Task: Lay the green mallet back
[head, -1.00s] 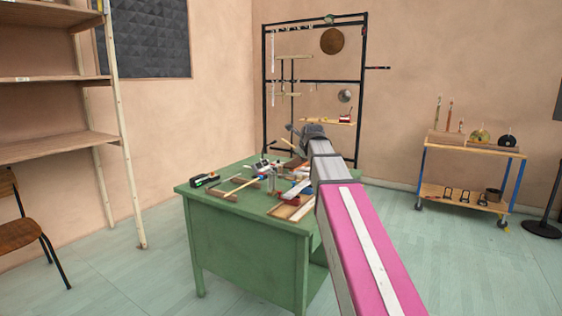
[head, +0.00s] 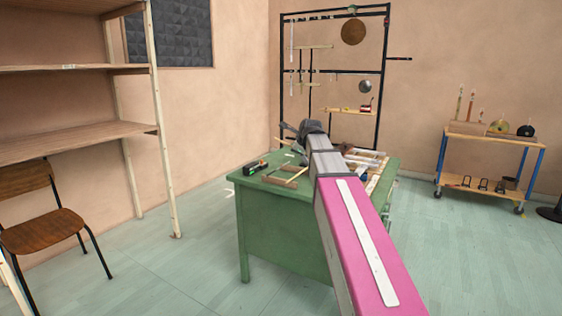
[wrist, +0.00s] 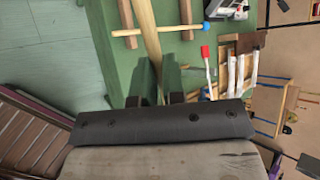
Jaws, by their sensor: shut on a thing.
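My gripper (wrist: 158,98) is shut on a pale wooden stick (wrist: 148,35), which runs up out of the wrist view. No green head shows, so I cannot tell whether it is the green mallet. In the head view the stick's pale end (head: 283,141) shows left of my dark gripper (head: 290,127), above the desk's far part. Two wooden bars (wrist: 187,18) lie on the green desk, also visible as a small rack (head: 287,176) in the head view. A blue-headed mallet (wrist: 204,27) lies across both bars. The held stick passes between them in the picture.
The green desk (head: 280,215) also holds a dark device (head: 256,165) at its left, a red-headed beater (wrist: 205,52) and a tray with pale bars (wrist: 232,75). A shelf (head: 80,140) and chair (head: 45,225) stand left. A trolley (head: 485,150) stands right.

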